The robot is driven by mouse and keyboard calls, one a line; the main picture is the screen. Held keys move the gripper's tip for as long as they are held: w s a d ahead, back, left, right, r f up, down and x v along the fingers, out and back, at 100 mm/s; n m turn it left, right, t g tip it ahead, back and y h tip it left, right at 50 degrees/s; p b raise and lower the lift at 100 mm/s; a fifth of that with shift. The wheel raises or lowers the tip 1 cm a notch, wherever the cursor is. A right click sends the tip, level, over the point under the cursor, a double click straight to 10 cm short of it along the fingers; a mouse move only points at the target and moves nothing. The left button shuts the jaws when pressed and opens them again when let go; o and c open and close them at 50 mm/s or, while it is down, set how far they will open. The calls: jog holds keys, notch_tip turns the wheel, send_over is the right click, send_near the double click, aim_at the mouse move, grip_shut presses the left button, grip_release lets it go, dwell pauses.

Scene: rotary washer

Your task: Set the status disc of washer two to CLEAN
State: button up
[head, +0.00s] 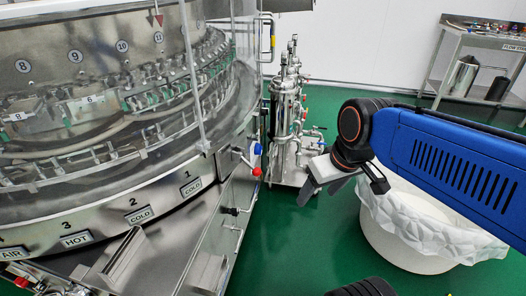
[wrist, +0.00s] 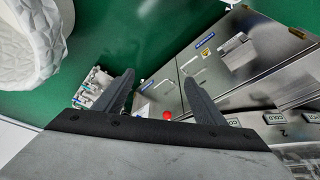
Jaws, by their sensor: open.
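The rotary washer (head: 110,190) fills the left of the head view, a large round steel machine. Its lower rim carries plates numbered 1 to 3, among them a COLD plate (head: 140,214) under number 2. I cannot make out a status disc or the word CLEAN in either view. My gripper (head: 320,188) is to the right of the washer, over the green floor, apart from it. In the wrist view my gripper (wrist: 160,92) has its two dark fingers spread, with nothing between them. A steel cabinet (wrist: 235,60) and a COLD plate (wrist: 275,117) show beyond them.
A white lined bin (head: 415,262) stands below my arm; the bin (wrist: 25,50) also shows in the wrist view. A steel pipe-and-tank unit (head: 287,120) stands behind the gripper. A steel table (head: 485,42) stands at back right. Green floor (head: 285,240) is clear between washer and bin.

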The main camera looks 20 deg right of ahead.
jog(key=w+f+n+g+y, duration=0.1)
jog(key=w+f+n+y, duration=0.2)
jog(key=w, duration=0.6)
jog(key=w+f+n+g+y, duration=0.15)
jog(key=w+y, duration=0.25)
jog(key=w, duration=0.6)
jog(key=w+f+n+g+y, duration=0.1)
jog(key=w+f+n+y, duration=0.25)
jog(key=w, duration=0.55)
jog(key=n+t+y, duration=0.3)
jog(key=t+y, duration=0.1)
jog(key=t, duration=0.5)
send_near(259, 149)
jog(key=s+d+f, duration=0.2)
jog(key=s+d, duration=0.1)
jog(key=d, duration=0.6)
jog(key=x, duration=1.7)
jog(key=shift+a+r, duration=0.25)
jog(key=shift+w, duration=0.1)
jog(key=shift+c, duration=0.3)
jog(key=c, duration=1)
